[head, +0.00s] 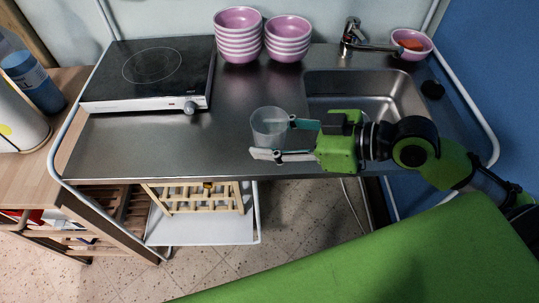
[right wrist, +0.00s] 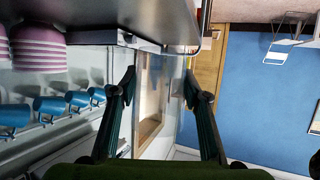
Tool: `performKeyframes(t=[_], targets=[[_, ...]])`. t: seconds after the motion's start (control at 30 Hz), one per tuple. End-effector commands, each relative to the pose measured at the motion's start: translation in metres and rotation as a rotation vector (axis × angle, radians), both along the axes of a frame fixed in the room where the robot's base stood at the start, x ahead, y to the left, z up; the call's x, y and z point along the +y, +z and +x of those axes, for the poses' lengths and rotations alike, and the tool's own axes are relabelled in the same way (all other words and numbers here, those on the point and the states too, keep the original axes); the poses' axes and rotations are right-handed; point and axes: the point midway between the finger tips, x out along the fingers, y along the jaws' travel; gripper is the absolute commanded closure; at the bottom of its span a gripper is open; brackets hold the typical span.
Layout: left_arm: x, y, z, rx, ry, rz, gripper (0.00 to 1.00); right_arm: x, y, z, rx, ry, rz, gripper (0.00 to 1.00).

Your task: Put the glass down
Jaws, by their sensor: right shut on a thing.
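The clear glass (head: 268,126) is upright at the front part of the steel counter in the head view, near its front edge. My right gripper (head: 272,138) reaches in from the right and is shut on the glass, one finger on each side. I cannot tell whether the glass base touches the counter. In the right wrist view the two dark fingers of my right gripper (right wrist: 158,82) stand apart, and the transparent glass between them is hard to make out. My left gripper is not in view.
A black hob (head: 150,65) is at the left of the counter (head: 180,140). Stacked pink bowls (head: 238,40) stand at the back. A sink (head: 365,95) with a tap is at the right, beside a pink bowl (head: 411,43) holding something orange. The counter left of the glass is bare.

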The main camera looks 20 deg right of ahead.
Motion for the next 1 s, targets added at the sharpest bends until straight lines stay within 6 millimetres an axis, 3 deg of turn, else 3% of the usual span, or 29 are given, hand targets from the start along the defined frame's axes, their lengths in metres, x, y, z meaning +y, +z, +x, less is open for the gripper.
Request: performKeyframes(t=[0.2, 0.43, 0.63, 1.0], targets=[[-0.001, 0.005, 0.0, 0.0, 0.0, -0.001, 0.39, -0.007, -0.035, 0.03, 0.008, -0.005, 0.002, 0.84], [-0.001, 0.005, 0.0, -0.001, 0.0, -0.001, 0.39, -0.009, -0.052, 0.043, 0.007, -0.004, 0.002, 0.84], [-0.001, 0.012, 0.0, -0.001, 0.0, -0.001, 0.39, -0.009, -0.077, 0.041, 0.009, -0.004, 0.002, 0.84], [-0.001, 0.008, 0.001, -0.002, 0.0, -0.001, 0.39, -0.009, -0.084, 0.041, 0.005, -0.002, -0.001, 0.84]])
